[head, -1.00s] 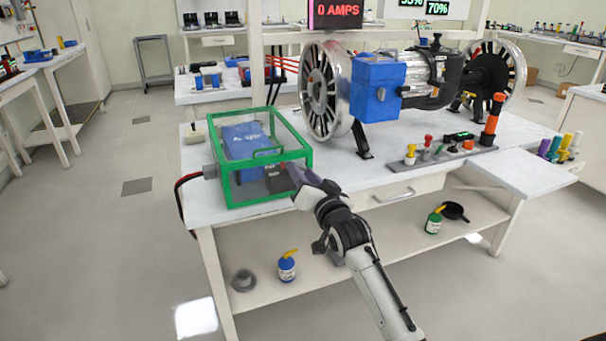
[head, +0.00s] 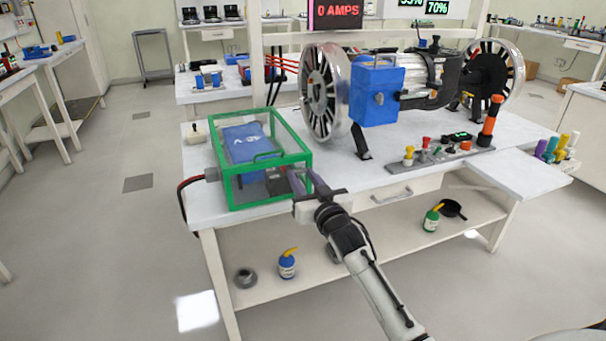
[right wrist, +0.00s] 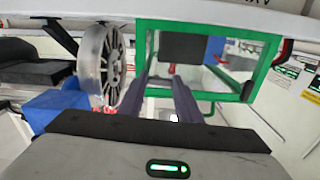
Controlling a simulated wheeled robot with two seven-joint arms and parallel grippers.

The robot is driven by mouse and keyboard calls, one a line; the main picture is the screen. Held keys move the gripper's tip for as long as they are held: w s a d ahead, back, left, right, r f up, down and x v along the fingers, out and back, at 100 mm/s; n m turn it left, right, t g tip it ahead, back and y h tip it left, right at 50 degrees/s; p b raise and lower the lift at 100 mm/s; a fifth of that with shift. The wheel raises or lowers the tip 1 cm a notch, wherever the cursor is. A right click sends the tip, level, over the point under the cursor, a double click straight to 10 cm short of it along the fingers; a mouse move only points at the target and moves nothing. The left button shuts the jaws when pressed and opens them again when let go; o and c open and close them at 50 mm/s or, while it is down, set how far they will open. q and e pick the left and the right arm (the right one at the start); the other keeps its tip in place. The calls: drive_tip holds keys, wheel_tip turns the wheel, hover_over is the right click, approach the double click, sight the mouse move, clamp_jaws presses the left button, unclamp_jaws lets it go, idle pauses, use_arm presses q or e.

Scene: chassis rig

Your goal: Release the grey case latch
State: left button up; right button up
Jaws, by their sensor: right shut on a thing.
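The clear case with a green frame (head: 232,185) stands on the left of the bench, its lid down, with a blue pack (head: 245,143) inside. My right gripper (head: 300,178) is at the case's front right corner, its two dark fingers pointing at the case side. In the right wrist view, the fingers (right wrist: 162,80) stand a little apart against the green frame (right wrist: 228,28). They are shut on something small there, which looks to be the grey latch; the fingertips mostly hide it. My left gripper is not in view.
A silver spoked wheel (head: 327,92) and a blue motor box (head: 377,95) stand right of the case. A strip of coloured knobs (head: 440,155) lies farther right. The bench front between case and knobs is clear. A drawer handle (head: 392,195) is below the edge.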

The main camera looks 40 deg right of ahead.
drive_tip(key=shift+n, duration=0.4)
drive_tip(key=o, duration=0.8)
drive_tip(key=shift+o, duration=1.2)
drive_tip(key=p+v, duration=0.1)
drive_tip(key=v, duration=0.9)
drive_tip(key=shift+s, duration=0.2)
drive_tip(key=shift+f, duration=0.1)
